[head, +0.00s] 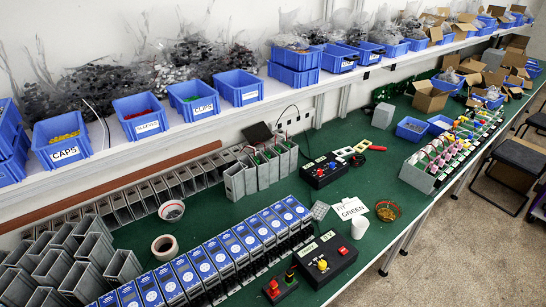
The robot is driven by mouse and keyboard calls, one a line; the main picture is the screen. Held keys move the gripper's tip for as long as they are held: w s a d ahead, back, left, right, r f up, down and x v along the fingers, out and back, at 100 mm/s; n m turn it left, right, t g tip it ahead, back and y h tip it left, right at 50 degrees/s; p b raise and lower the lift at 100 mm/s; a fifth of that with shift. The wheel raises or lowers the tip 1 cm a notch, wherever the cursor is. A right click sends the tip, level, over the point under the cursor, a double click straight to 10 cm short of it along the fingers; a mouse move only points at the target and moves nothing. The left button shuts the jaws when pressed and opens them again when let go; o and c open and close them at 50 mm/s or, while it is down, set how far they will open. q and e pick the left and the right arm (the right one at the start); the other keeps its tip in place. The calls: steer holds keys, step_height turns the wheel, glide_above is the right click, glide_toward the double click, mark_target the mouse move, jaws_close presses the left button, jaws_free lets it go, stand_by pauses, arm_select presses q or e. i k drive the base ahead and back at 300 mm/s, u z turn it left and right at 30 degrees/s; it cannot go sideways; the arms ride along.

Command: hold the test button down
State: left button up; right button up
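A black control box (326,258) with a yellow button, a red button and small labels sits near the front edge of the green bench. A second black box (324,169) with coloured buttons sits further back, left of a white card. A small black box (280,286) with a red and a green button lies at the front. The labels are too small to read, so I cannot tell which button is the test button. Neither of my grippers shows in the head view.
A row of blue-fronted units (225,255) stands left of the front control box. A shelf with blue bins (138,117) runs behind.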

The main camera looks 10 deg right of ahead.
mark_target(342, 250)
steer(key=z, duration=1.25)
